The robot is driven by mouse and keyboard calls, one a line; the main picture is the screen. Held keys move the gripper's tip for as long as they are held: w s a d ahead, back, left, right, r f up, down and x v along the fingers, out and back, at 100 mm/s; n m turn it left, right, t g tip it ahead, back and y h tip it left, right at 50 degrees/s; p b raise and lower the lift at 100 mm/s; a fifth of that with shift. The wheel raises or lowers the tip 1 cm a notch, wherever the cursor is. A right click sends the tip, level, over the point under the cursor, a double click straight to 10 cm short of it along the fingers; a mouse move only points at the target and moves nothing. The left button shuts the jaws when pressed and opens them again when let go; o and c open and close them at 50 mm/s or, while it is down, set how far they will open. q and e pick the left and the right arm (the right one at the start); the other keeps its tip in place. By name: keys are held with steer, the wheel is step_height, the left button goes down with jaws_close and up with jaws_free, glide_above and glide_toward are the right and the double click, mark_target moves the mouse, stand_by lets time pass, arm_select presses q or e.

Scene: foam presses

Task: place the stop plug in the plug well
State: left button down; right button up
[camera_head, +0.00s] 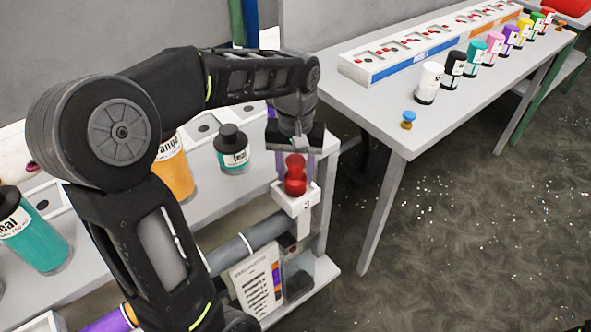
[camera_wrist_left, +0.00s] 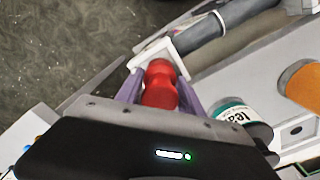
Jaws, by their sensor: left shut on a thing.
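The red stop plug (camera_head: 295,184), rounded with a narrow waist, is between the purple fingers of my left gripper (camera_head: 297,168). It also shows in the left wrist view (camera_wrist_left: 160,84), where the gripper (camera_wrist_left: 158,82) is shut on it. The white holder marked 3 (camera_head: 303,206), which looks like the plug well, is directly beneath the plug at the end of the near bench. The plug's lower end meets the holder's top in the picture; I cannot tell whether it is inside. The well's opening is hidden by the plug. My right gripper is not in view.
A teal bottle (camera_head: 232,150) and an orange bottle (camera_head: 172,168) stand on the near bench beside my arm. A grey pipe (camera_head: 250,238) and a printed card (camera_head: 258,284) are below. The right table (camera_head: 385,115) holds several paint pots and a small blue-and-orange piece (camera_head: 408,120).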

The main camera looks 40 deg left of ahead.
arm_select(q)
steer(key=shift+f, duration=0.15)
steer(key=c, duration=0.7)
jaws_free()
steer(key=shift+c, duration=0.2)
steer(key=shift+r, duration=0.2)
step_height(320, 180, up, 8)
step_height(320, 180, up, 3)
steer(key=p, duration=0.2)
steer(key=shift+r+p, duration=0.1)
steer(key=shift+p, duration=0.2)
steer(key=shift+r+p, duration=0.45)
